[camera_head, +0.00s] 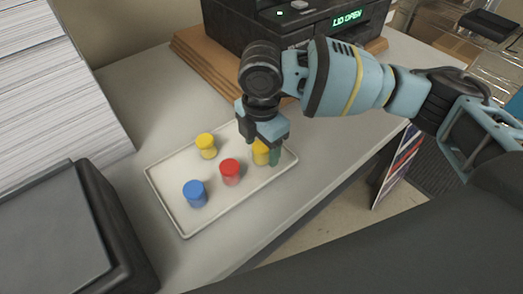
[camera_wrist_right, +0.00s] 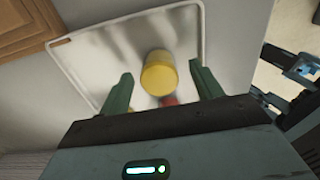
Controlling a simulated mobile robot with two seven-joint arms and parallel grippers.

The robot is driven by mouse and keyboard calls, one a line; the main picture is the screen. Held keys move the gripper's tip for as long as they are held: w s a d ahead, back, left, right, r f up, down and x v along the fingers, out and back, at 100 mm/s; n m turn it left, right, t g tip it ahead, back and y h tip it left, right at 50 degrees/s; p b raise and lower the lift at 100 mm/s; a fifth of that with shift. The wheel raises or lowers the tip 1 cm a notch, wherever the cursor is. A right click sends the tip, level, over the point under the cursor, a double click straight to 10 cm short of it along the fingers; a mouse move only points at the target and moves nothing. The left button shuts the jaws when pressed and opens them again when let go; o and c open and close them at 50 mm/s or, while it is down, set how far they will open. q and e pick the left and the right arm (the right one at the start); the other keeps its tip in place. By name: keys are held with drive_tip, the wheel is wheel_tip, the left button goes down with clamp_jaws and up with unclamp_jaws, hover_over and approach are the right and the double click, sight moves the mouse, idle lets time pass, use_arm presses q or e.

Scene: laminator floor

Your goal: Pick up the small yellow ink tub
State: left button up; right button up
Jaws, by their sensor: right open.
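A yellow ink tub (camera_head: 261,153) stands at the right end of a pale tray (camera_head: 172,202), partly hidden by my right gripper (camera_head: 264,144). In the right wrist view this yellow tub (camera_wrist_right: 158,74) appears between the two spread green fingers of the right gripper (camera_wrist_right: 161,80), with a gap on each side. The gripper points down at it, open and holding nothing. Another yellow tub (camera_head: 206,146) stands farther left on the tray. I cannot tell surely which yellow tub is smaller. My left gripper is not in view.
A red tub (camera_head: 230,172) and a blue tub (camera_head: 195,194) share the tray. A black machine (camera_head: 300,22) on a wooden board (camera_head: 200,58) stands behind. Paper stacks (camera_head: 62,80) and a dark box (camera_head: 60,240) are at left. The table's front edge is close by.

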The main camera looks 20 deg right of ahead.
drive_tip(key=shift+f, duration=0.9)
drive_tip(key=c, duration=1.1)
drive_tip(key=shift+r, duration=0.1)
